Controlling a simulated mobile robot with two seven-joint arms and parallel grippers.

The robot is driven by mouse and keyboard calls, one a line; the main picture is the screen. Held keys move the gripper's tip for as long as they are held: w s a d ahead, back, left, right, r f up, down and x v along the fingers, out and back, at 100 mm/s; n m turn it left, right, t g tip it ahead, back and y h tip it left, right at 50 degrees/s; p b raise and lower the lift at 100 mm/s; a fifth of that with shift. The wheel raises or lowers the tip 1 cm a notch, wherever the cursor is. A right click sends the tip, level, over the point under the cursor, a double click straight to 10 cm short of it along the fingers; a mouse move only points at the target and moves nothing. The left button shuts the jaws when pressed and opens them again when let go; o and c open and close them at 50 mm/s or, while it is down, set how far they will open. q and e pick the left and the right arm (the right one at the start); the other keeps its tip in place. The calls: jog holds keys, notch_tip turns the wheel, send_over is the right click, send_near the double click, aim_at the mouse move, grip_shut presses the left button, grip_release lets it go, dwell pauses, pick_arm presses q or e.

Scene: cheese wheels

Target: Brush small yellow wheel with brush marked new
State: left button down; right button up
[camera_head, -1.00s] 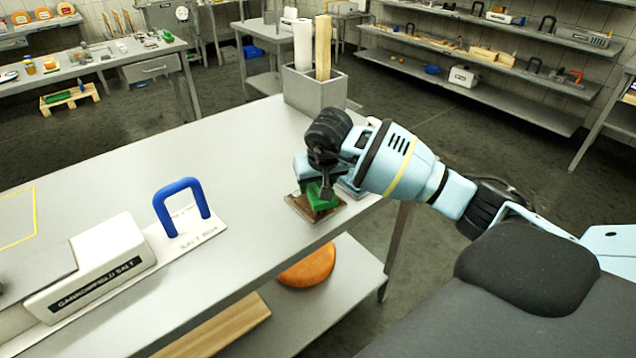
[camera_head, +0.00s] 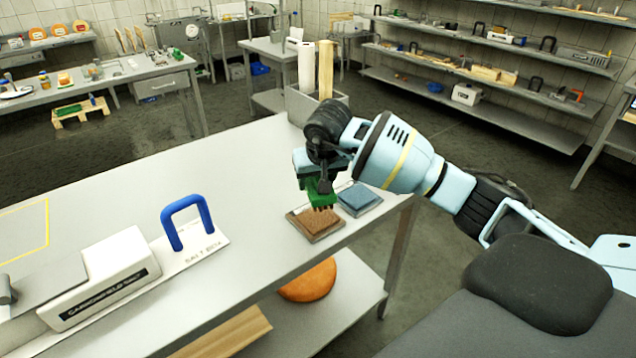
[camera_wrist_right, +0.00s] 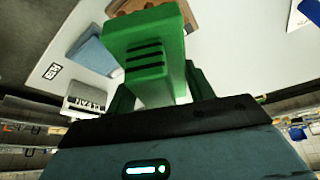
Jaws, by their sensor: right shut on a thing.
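My right gripper (camera_head: 319,176) is shut on a green brush (camera_head: 320,194) and holds it above the front edge of the table. The brush also shows close up in the right wrist view (camera_wrist_right: 150,58), with dark bars on its green body. No "new" mark can be read on it. Below the brush lies a square holder with a brown top (camera_head: 318,221). Beside it is a holder with a blue top (camera_head: 357,197). An orange wheel (camera_head: 308,280) lies on the shelf under the table. I cannot make out a small yellow wheel for certain. My left gripper is not in view.
A grey bin (camera_head: 305,104) with upright rolls stands at the far end. The middle of the tabletop (camera_head: 190,170) is clear. Several wheels (camera_head: 38,33) sit on a far left shelf.

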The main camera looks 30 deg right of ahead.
dwell(0.4)
jog(key=s+a+n+y, duration=0.1)
jog(key=s+a+n, duration=0.2)
jog(key=s+a, duration=0.8)
jog(key=a, duration=0.2)
jog(key=shift+s+a+r+n, duration=0.25)
jog(key=shift+s+a+n, duration=0.05)
jog(key=shift+s+a, duration=0.1)
